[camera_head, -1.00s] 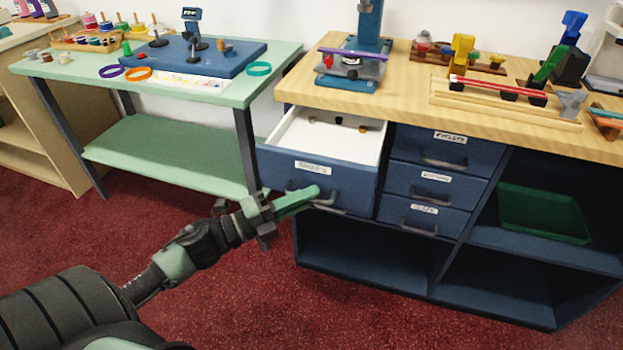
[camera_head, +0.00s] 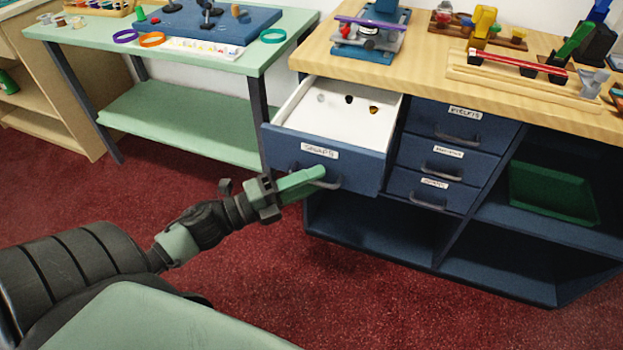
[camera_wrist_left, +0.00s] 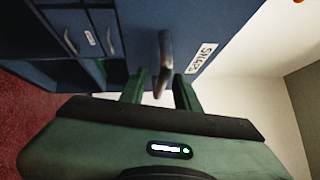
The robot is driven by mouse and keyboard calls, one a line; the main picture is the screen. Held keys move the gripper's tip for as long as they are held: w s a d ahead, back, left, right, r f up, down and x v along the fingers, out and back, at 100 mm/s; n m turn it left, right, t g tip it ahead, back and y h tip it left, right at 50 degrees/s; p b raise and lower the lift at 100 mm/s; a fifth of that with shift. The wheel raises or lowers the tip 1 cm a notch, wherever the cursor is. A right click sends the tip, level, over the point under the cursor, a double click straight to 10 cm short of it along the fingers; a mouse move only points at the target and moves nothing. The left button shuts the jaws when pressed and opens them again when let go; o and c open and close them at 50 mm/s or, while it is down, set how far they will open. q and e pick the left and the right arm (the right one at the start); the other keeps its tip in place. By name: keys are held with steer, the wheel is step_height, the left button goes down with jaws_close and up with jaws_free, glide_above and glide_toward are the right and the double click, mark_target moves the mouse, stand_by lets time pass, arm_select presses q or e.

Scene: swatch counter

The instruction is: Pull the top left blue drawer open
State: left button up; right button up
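The top left blue drawer (camera_head: 300,155) is partly open, standing out from the cabinet, with its white inside showing. Its front has a paper label and a grey curved handle (camera_head: 333,184). My left gripper (camera_head: 317,174) is at this handle, coming from the lower left. In the left wrist view the handle (camera_wrist_left: 165,50) runs between the two green fingers of my left gripper (camera_wrist_left: 160,90). The gripper moves with the drawer and appears shut on the handle, though contact on both sides is hard to see. My right gripper is not in view.
Several small items lie in the drawer. A wooden countertop (camera_head: 425,80) carries tools. A pale green table (camera_head: 255,62) stands left. Red floor in front is clear.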

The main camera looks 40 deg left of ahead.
arm_select(q)
steer(key=v, duration=0.7)
steer(key=shift+s+a, duration=0.2)
steer(key=shift+s, duration=0.15)
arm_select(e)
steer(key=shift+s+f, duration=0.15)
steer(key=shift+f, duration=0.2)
arm_select(q)
steer(key=shift+f, duration=0.1)
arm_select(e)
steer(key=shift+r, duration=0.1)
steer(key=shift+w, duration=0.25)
